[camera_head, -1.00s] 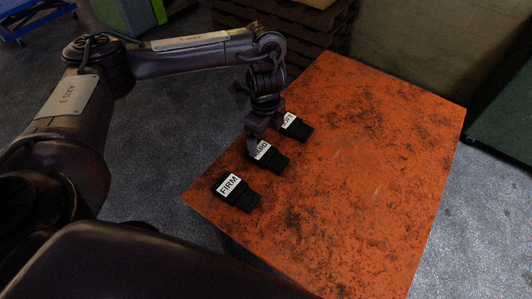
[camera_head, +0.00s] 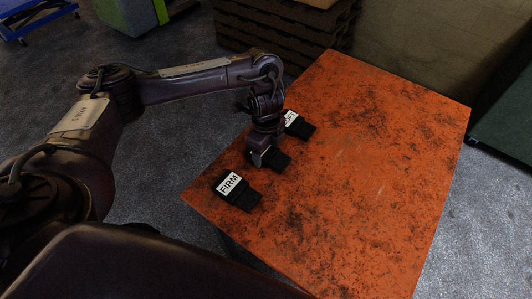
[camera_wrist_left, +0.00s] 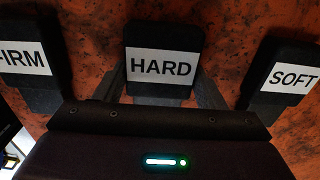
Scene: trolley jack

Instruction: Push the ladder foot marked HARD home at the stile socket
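The HARD foot (camera_wrist_left: 163,52) is a black block with a white label, lying on the orange table between the other two. In the head view its dark end (camera_head: 278,160) shows past my left gripper (camera_head: 262,150), which is low over it and hides its label. In the left wrist view the open fingers of my left gripper (camera_wrist_left: 163,85) stand on either side of the HARD foot; I cannot tell whether they touch it. The FIRM foot (camera_head: 237,190) and the SOFT foot (camera_head: 297,125) lie on either side. I cannot make out a stile socket. My right gripper is out of view.
The orange table (camera_head: 370,160) is bare to the right of the feet. Dark stacked pallets (camera_head: 290,30) stand behind it, and a dark green box (camera_head: 505,125) stands at the far right. The neighbouring feet are close to my left gripper.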

